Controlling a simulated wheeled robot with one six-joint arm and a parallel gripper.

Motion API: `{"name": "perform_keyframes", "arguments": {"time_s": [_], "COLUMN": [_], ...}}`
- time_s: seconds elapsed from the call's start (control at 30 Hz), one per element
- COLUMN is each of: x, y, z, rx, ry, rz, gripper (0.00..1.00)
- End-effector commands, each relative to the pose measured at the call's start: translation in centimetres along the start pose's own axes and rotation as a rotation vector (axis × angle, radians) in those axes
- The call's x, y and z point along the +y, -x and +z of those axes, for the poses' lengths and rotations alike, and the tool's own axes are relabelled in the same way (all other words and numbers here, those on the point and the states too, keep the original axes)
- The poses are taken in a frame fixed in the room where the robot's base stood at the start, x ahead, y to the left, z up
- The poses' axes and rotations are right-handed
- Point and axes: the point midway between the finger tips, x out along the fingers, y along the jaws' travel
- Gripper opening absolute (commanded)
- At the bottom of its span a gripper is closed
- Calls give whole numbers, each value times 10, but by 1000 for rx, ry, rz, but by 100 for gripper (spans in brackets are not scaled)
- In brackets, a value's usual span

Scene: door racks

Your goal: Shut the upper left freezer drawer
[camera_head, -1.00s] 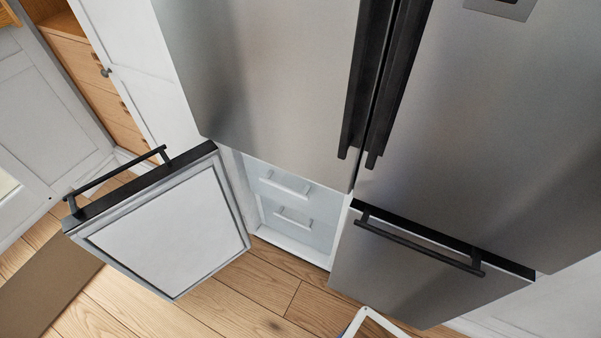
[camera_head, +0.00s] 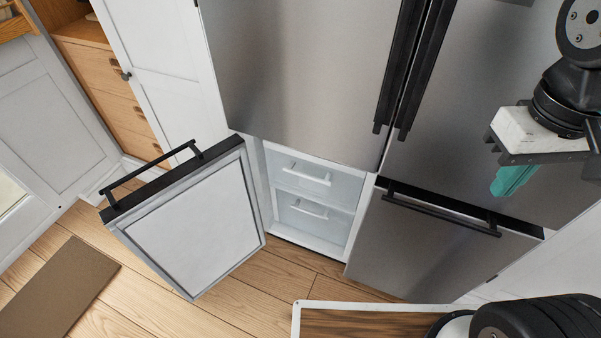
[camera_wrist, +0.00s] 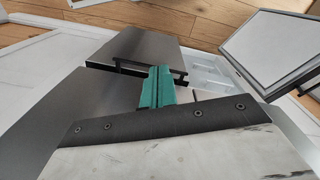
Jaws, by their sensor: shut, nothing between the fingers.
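The upper left freezer drawer (camera_head: 305,172) is white with a pale bar handle. It sits in the lower left freezer compartment, above a second similar drawer (camera_head: 308,213). I cannot tell how far the upper drawer stands out. The freezer door (camera_head: 192,222) beside it is swung open to the left. My gripper (camera_head: 512,180) has teal fingers, shut and empty, in front of the right side of the fridge, well right of the drawers and apart from them. It also shows in the wrist view (camera_wrist: 157,88), with the white drawers (camera_wrist: 207,72) beyond it.
The lower right freezer door (camera_head: 435,245) is closed, with a black bar handle. The tall upper fridge doors (camera_head: 300,70) are closed above the compartment. A brown mat (camera_head: 55,290) lies on the wood floor at left. Floor in front of the drawers is clear.

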Motion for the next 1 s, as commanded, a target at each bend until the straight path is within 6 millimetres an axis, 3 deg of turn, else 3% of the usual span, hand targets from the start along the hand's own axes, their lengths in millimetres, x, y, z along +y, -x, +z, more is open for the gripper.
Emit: {"name": "perform_keyframes", "arguments": {"time_s": [0.27, 0.67, 0.87, 1.0], "x": [-32, -61, -92, -125], "y": [-55, -135, -186, -226], "z": [-35, -106, -144, -180], "rx": [-309, -629, -719, -728], "ry": [314, 835, 1115, 1338], "rz": [161, 664, 958, 1220], "gripper": [0, 0, 0, 0]}}
